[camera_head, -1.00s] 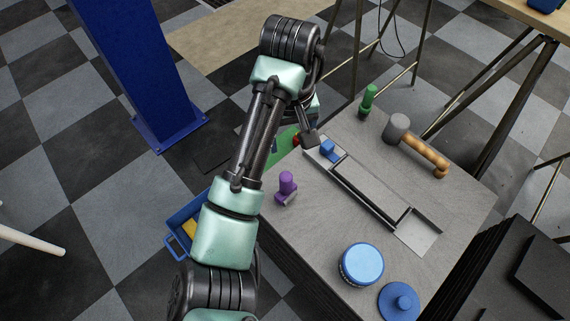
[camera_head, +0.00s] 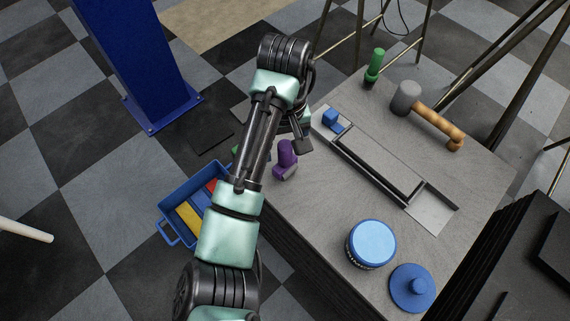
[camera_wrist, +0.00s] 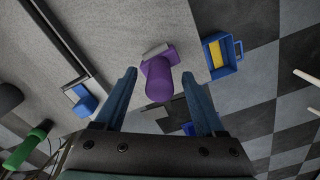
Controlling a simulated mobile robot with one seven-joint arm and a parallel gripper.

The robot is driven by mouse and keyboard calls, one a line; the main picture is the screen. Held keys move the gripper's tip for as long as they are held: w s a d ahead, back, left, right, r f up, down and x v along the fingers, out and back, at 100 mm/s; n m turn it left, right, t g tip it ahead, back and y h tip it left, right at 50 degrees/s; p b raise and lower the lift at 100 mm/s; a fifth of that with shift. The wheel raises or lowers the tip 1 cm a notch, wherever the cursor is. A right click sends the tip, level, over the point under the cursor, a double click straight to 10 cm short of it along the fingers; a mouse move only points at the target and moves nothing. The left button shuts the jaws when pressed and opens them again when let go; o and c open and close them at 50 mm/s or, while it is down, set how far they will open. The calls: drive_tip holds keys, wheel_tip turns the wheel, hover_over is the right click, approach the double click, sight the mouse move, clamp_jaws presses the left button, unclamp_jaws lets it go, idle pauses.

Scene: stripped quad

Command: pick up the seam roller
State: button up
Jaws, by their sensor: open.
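A purple tool with a grey metal end, which I take to be the seam roller, stands near the table's left edge in the head view (camera_head: 287,153). In the wrist view the purple tool (camera_wrist: 161,80) lies in the middle, its grey end pointing to the top. My gripper (camera_wrist: 159,76) is open and empty. Its two blue fingers show on either side of the purple handle, with a gap on each side; I cannot tell the height between them. In the head view my arm hides most of the gripper and partly the tool's left side.
The grey table (camera_head: 315,215) also bears a long metal tray (camera_head: 430,212) with a blue block (camera_head: 331,117), a mallet (camera_head: 408,98), a green tool (camera_head: 374,66), a blue tub (camera_head: 371,243) and a blue knobbed disc (camera_head: 411,287). A blue crate (camera_head: 178,197) stands left of the table.

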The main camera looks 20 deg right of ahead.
wheel_tip(320, 180, down, 2)
drive_tip(key=shift+c, duration=0.2)
drive_tip(key=shift+r, duration=0.1)
clamp_jaws()
